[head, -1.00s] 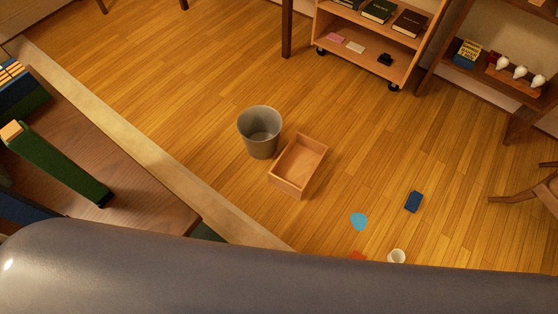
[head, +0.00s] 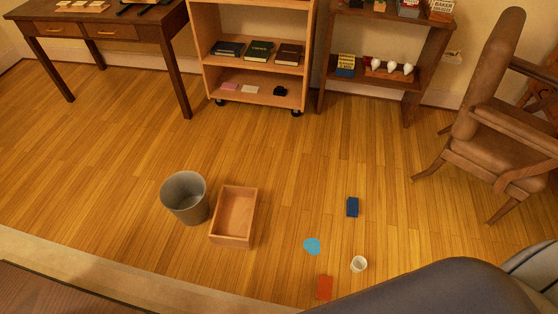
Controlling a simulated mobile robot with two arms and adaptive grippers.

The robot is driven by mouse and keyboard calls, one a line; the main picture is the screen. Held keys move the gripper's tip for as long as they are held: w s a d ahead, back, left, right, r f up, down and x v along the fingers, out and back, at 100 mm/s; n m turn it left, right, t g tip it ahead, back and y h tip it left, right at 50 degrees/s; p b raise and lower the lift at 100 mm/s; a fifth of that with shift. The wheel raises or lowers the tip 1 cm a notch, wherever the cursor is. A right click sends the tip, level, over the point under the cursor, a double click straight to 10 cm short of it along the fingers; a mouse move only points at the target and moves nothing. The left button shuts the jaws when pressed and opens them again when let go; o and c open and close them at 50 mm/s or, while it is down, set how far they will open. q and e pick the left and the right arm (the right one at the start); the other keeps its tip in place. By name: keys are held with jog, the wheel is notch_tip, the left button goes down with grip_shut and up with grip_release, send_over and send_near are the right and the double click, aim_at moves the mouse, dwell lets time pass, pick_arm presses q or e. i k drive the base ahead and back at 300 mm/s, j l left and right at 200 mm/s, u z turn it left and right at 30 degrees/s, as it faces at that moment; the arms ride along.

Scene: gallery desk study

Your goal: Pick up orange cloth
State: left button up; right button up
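A flat orange-red piece (head: 324,287), which looks like the orange cloth, lies on the wooden floor at the lower middle of the head view. A large grey rounded part at the lower right, likely mine, comes close to the orange piece's right side in the picture.
A grey bin (head: 185,197) and an open wooden box (head: 233,215) stand left of the cloth. A dark blue block (head: 352,207) lies above the cup. A wheeled shelf cart (head: 259,92), a desk (head: 110,35) and a brown armchair (head: 490,120) stand farther back.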

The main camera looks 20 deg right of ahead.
aim_at(324, 288)
jog(key=k+l+z, duration=0.25)
jog(key=k+l, duration=0.15)
jog(key=k, duration=0.3)
jog(key=k+l+z, duration=0.2)
jog(key=k+l, duration=0.35)
jog(key=k, duration=0.05)
